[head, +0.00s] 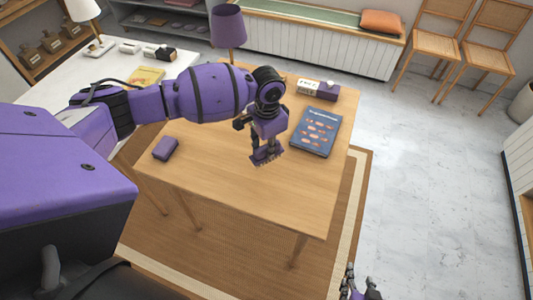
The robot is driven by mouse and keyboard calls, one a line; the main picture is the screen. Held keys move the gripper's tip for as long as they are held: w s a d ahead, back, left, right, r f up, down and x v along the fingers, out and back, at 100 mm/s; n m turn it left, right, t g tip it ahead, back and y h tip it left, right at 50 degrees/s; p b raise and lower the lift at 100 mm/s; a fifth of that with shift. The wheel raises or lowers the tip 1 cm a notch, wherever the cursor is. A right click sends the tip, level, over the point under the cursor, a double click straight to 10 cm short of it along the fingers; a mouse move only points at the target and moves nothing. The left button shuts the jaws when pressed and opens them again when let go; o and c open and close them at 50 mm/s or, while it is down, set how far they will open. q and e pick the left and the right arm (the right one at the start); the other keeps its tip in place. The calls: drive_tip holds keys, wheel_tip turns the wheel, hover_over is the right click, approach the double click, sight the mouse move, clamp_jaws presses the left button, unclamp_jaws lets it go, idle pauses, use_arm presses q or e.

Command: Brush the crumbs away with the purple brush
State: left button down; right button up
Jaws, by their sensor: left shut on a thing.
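My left gripper (262,137) hangs over the wooden table (220,185), pointing down. It is shut on the purple brush (266,157), whose bristles face the tabletop. The brush is close to the surface, but I cannot tell whether it touches. I cannot make out any crumbs; they may be too small to see or hidden by the brush and arm. My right gripper (359,280) is at the bottom edge of the view, off the table, with its fingers apart and nothing between them.
A dark blue book (316,132) lies just right of the brush. A purple block (165,148) lies at the table's left. A purple box (327,90) and a small white item (306,87) stand at the back, near a purple lamp (228,25). The table's front is clear.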

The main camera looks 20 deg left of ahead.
use_arm(q)
drive_tip(key=shift+r, duration=1.1)
drive_tip(key=shift+w, duration=0.1)
